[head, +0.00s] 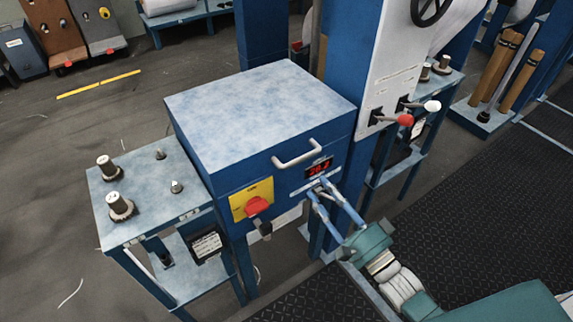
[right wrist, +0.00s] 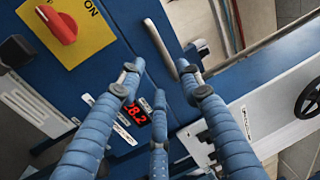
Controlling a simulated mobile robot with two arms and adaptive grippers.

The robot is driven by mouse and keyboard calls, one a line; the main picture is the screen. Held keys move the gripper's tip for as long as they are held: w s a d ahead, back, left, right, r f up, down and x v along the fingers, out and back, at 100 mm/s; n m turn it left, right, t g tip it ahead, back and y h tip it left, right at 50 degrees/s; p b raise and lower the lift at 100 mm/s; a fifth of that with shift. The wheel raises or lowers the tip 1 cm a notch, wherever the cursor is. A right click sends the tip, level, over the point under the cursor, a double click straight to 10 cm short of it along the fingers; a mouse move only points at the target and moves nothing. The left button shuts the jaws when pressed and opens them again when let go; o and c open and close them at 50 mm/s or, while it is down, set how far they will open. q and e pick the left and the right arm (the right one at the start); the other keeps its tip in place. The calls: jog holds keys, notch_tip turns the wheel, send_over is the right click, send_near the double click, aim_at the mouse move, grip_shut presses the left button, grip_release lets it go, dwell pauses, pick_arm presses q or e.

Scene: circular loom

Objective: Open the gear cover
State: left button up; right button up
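The gear cover appears to be the blue box lid with a mottled pale top (head: 260,110), and it is shut. Its silver bar handle (head: 298,155) is on the front face. My right gripper (head: 321,187) is open and empty in front of the panel, just below and right of the handle. In the right wrist view the handle (right wrist: 160,47) lies ahead between the spread fingertips (right wrist: 161,66), not gripped. Whether a finger touches the panel, I cannot tell. My left gripper is not in view.
A yellow plate with a red rotary switch (head: 257,205) and a red digital display (head: 319,168) are on the front panel. A side table (head: 140,205) with metal knobs stands at left. Red and white levers (head: 405,119) stick out at right. Dark floor is open in front.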

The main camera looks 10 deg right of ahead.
aim_at(302, 161)
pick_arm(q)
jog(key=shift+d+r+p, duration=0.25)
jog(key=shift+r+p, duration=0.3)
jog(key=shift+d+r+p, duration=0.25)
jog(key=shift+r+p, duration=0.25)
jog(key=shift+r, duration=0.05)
pick_arm(e)
jog(key=shift+x, duration=5.35)
jog(key=shift+d+r, duration=0.15)
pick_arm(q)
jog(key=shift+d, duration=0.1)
pick_arm(e)
grip_shut()
